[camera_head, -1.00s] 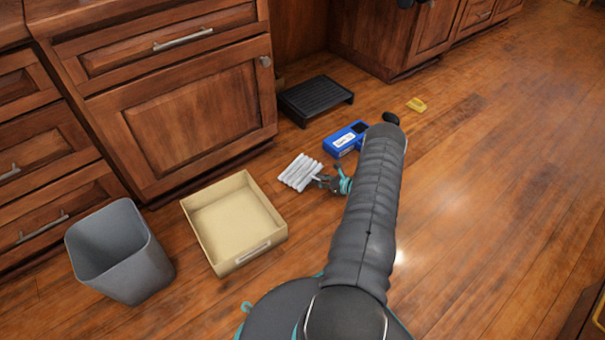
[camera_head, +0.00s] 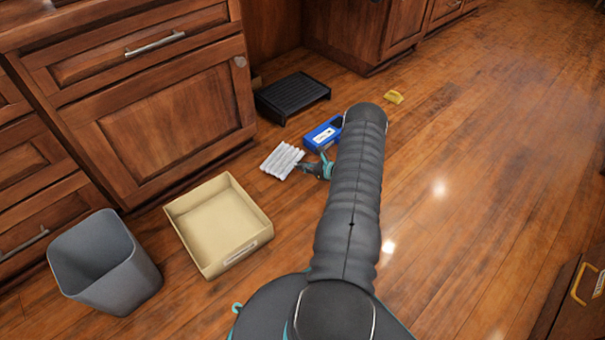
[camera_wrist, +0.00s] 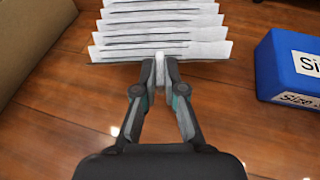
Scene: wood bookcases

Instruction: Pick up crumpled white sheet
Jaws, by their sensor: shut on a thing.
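The crumpled white sheet (camera_head: 282,160) shows as a pleated, ridged white piece by the floor between the tan box and the blue box. It also fills the top of the wrist view (camera_wrist: 160,28), with several parallel folds. My gripper (camera_wrist: 160,66) is shut on the near edge of the sheet, its fingertips pinching a small part of it. In the head view my gripper (camera_head: 306,166) reaches the sheet's right side, partly hidden by my arm. I cannot tell whether the sheet is clear of the floor.
A blue box (camera_head: 322,135) lies right of the sheet. A black step stool (camera_head: 292,94) stands behind it, by the cabinets (camera_head: 160,120). An open tan box (camera_head: 218,262) and a grey bin (camera_head: 105,270) are at left.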

